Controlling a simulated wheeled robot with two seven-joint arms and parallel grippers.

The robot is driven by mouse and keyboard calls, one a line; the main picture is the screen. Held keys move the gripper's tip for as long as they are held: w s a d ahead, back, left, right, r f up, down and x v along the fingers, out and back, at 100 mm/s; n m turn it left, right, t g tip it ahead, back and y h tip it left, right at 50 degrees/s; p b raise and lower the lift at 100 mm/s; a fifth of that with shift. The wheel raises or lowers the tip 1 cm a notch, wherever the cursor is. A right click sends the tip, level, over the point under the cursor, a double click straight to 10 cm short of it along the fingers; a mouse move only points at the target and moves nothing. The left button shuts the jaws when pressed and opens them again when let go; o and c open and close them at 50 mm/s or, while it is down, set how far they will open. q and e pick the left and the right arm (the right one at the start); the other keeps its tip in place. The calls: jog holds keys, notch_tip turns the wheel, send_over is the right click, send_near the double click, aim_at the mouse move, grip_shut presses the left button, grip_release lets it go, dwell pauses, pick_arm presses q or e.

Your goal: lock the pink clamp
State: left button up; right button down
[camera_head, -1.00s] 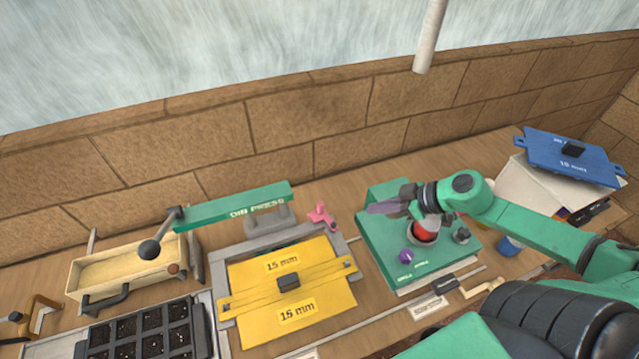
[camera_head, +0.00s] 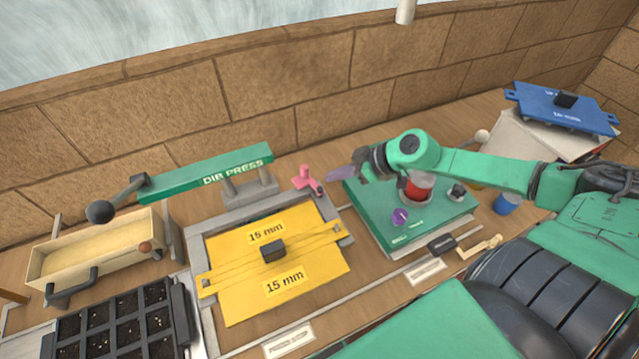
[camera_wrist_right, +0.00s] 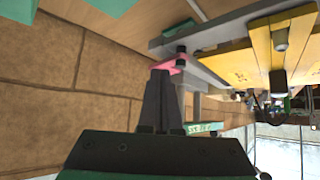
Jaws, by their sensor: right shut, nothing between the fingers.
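The pink clamp (camera_head: 303,181) sits at the far right corner of the grey frame that holds the yellow plate (camera_head: 318,268). One pink part stands up and a dark tip shows on its right. My right gripper (camera_head: 338,173) is shut and empty, just right of the clamp. In the right wrist view its closed fingers (camera_wrist_right: 160,90) point at the clamp (camera_wrist_right: 171,68), whose lower part they partly hide. I cannot tell whether they touch it. My left gripper is not in view.
A green box (camera_head: 425,222) with a purple knob and red cup stands under my right arm. A wooden trough (camera_head: 95,250) and seed tray (camera_head: 125,325) are at left. A stone wall bounds the back.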

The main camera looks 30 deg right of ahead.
aim_at(308, 175)
jog(key=shift+w+a+f+b, duration=0.2)
jog(key=shift+w+a+b, duration=0.1)
jog(key=shift+w+a, duration=0.55)
jog(key=shift+w+a+r+p, duration=0.1)
jog(key=shift+w+a+p, duration=0.4)
jog(key=shift+w, duration=0.3)
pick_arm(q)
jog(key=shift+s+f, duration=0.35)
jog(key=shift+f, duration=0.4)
pick_arm(e)
jog(key=shift+a, duration=0.1)
